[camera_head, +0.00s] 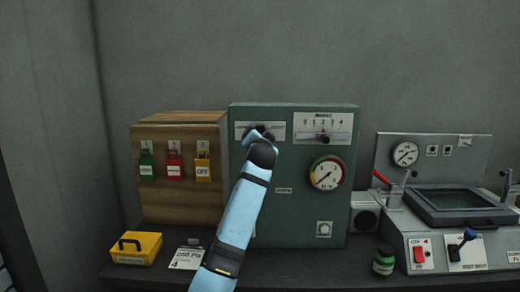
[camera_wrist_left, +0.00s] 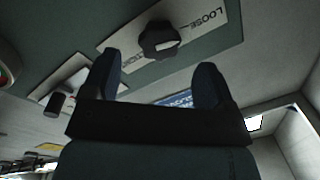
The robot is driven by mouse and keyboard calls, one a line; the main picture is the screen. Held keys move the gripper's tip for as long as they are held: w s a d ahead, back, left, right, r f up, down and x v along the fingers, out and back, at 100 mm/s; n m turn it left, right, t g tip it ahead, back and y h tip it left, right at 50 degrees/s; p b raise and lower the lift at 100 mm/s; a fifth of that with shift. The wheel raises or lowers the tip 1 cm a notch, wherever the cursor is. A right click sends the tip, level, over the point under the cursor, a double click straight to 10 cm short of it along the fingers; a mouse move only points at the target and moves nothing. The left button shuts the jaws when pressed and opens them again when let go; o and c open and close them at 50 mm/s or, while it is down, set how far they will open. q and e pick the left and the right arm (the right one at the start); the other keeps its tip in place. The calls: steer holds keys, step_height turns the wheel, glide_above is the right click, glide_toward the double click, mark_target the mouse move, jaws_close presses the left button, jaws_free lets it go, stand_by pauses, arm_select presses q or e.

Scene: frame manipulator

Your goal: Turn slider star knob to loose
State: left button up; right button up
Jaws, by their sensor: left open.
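The star knob (camera_wrist_left: 158,40) is dark and lobed, with a pale mark on its face. It sits on a white label plate (camera_wrist_left: 205,25) that reads LOOSE at one end. In the head view this plate (camera_head: 244,127) is at the upper left of the green panel (camera_head: 265,217), and the gripper largely hides the knob. My left gripper (camera_wrist_left: 157,78) is open. Its two dark fingers point towards the knob, one on each side in the wrist view, and the knob appears just beyond the fingertips. My light blue left arm reaches the gripper (camera_head: 262,133). My right gripper is out of view.
A scale plate with a slider (camera_head: 322,127) and a round gauge (camera_head: 326,173) are right of the knob on the panel. A wooden box (camera_head: 160,205) with coloured tags stands left. A yellow case (camera_head: 140,248) and green jar (camera_head: 384,262) are on the bench.

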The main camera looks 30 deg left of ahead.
arm_select(q)
steer(key=v, duration=0.9)
steer(key=shift+b, duration=0.35)
steer(key=s+d+f+m+h+p, duration=0.1)
steer(key=s+d+f+h+p, duration=0.2)
steer(key=f, duration=0.6)
steer(key=s+d+f+m+h+p, duration=0.15)
steer(key=d+f, duration=0.25)
steer(key=f, duration=0.4)
steer(key=s+d+f+m+h+p, duration=0.1)
steer(key=s+d+f+h+p, duration=0.2)
steer(key=f, duration=0.6)
steer(key=s+d+f+g+h+p, duration=0.1)
steer(key=s+d+f, duration=0.3)
steer(key=s, duration=0.6)
steer(key=s+d+f+n+g+h+p, duration=0.1)
steer(key=s+d+f+h, duration=0.2)
steer(key=s+f, duration=0.4)
steer(key=s+d+f+n+g+h+p, duration=0.1)
steer(key=s+d+f, duration=0.4)
steer(key=s, duration=0.7)
steer(key=shift+s+d+f+g+h+p, duration=0.15)
steer(key=shift+s+f+g+h+p, duration=0.3)
steer(key=shift+f+h+p, duration=0.2)
steer(key=shift+w, duration=0.1)
